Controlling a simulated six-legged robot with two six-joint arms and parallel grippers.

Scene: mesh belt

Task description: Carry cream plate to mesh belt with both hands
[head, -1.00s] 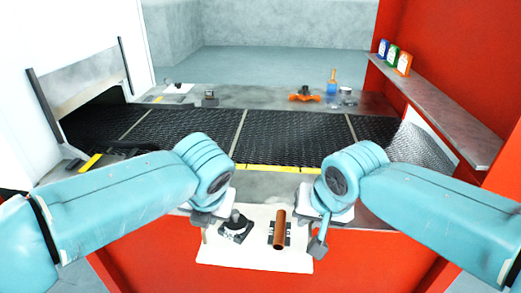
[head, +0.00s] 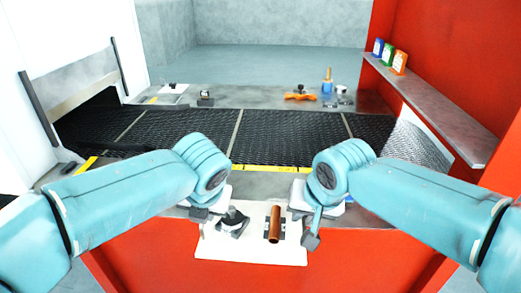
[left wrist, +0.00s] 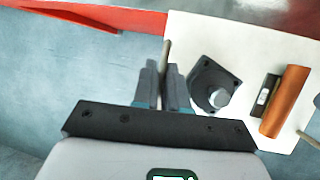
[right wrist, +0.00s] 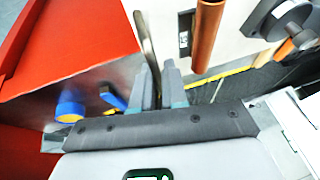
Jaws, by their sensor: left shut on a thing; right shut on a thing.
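The cream plate (head: 215,248) is in front of the mesh belt (head: 280,138), low in the head view. It carries a copper tube (head: 274,223) and a dark flanged part with a grey shaft (head: 232,222). My left gripper (head: 199,215) is shut on the plate's left side; the left wrist view shows a thin tan bar between its fingers (left wrist: 166,78). My right gripper (head: 312,236) is shut on the plate's right side; a similar bar runs between its fingers in the right wrist view (right wrist: 158,85). The plate looks roughly level.
A grey ledge and a yellow strip (head: 262,168) run along the belt's near edge. Behind the belt, an orange part (head: 299,95) and a blue bottle (head: 327,85) stand on a counter. A red wall with a shelf (head: 430,105) bounds the right.

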